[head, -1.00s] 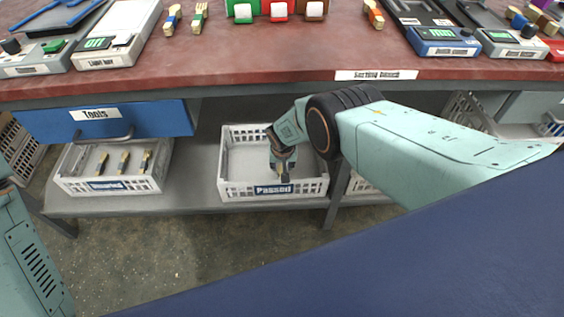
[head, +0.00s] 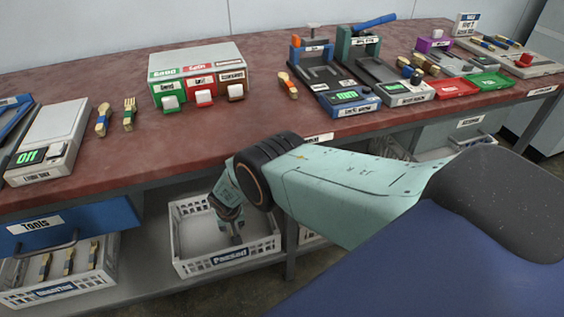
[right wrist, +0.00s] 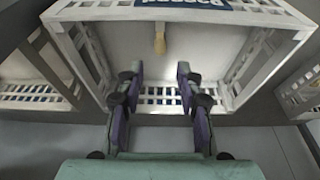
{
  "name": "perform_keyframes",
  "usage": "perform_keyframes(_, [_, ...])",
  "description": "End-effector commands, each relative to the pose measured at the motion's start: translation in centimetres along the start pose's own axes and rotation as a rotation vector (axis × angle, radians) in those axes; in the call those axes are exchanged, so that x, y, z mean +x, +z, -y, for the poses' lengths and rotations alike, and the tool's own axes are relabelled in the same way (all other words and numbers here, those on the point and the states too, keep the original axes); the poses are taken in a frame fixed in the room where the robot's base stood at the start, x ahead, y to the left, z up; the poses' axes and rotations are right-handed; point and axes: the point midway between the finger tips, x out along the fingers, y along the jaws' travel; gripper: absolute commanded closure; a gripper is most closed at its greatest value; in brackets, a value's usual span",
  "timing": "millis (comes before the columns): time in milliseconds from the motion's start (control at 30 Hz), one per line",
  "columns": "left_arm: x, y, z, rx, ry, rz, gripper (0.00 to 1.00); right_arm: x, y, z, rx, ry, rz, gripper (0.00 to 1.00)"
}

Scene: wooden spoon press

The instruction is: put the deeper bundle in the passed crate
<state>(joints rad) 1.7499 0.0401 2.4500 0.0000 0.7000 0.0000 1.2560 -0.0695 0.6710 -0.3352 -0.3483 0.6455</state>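The white crate labelled "Passed" (head: 228,258) stands on the lower shelf under the bench. It also shows in the right wrist view (right wrist: 240,18). My right gripper (head: 234,232) reaches down into this crate. In the right wrist view the gripper (right wrist: 158,90) has its purple fingers apart with nothing between them. A small wooden-coloured piece, seemingly a bundle (right wrist: 160,42), is in the crate just beyond the fingertips, apart from them. Other bundles lie on the red bench top: two at the left (head: 103,119) (head: 130,113) and one near the middle (head: 287,85). My left gripper is out of view.
A second white crate (head: 62,288) at lower left holds several bundles. A blue Tools drawer (head: 70,225) is above it. The bench top carries a scale (head: 50,145), a button box (head: 198,75), gauges (head: 350,103) and red (head: 455,88) and green (head: 490,80) trays.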

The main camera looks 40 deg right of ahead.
Motion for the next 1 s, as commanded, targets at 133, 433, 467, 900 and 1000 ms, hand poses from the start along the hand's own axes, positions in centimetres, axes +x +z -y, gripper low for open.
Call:
perform_keyframes(133, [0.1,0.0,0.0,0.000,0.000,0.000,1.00,0.1,0.3,-0.1,-0.003,-0.001,0.005,0.64])
perform_keyframes(433, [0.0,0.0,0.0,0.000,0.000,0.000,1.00,-0.3,7.3,-2.6,-0.067,-0.040,0.084,0.64])
perform_keyframes(467, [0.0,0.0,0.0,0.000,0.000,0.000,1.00,-0.6,8.3,-3.0,-0.073,-0.044,0.093,0.64])
perform_keyframes(900, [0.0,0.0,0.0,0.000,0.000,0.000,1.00,-8.4,21.9,-8.5,-0.148,-0.076,0.194,0.64])
perform_keyframes(1000, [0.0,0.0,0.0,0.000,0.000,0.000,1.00,-11.3,24.9,-9.7,-0.165,-0.073,0.213,0.64])
